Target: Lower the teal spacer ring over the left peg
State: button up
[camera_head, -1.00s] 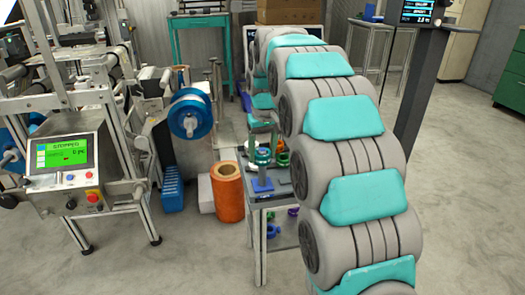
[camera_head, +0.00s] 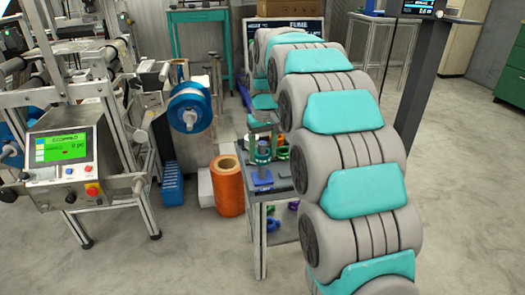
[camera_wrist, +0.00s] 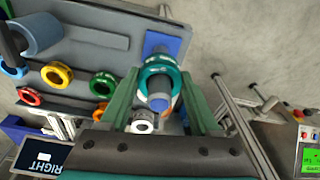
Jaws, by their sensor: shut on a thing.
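My gripper (camera_wrist: 160,78) is shut on the teal spacer ring (camera_wrist: 158,64), with one green finger on each side of it. In the wrist view a blue-grey peg (camera_wrist: 162,90) shows through the ring's opening. A blue base block (camera_wrist: 168,43) shows just beyond the ring. In the head view my gripper (camera_head: 262,140) holds the teal ring above the blue base (camera_head: 262,178), with a short grey length of peg (camera_head: 262,170) between them. How far the ring sits down the peg is hard to tell.
An orange roll (camera_head: 229,195) stands on the floor left of the table. My arm covers the table's right side in the head view.

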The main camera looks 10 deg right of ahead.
jog(key=o, duration=1.5)
jog(key=shift+r, duration=0.1)
jog(key=r, duration=0.5)
jog(key=s+r, duration=0.1)
jog(key=r, duration=0.1)
jog(key=shift+d+r, duration=0.1)
jog(key=shift+r, duration=0.2)
jog(key=s+f+g, duration=0.1)
jog(key=s+f, duration=0.3)
jog(key=s, duration=1)
jog(key=s+f+m+g, duration=0.1)
jog(key=s+f, duration=0.4)
jog(key=s, duration=0.9)
jog(key=s+f+g, duration=0.1)
jog(key=s+f, duration=0.4)
jog(key=s, duration=0.9)
jog(key=shift+s+m, duration=0.2)
jog(key=shift+m, duration=0.2)
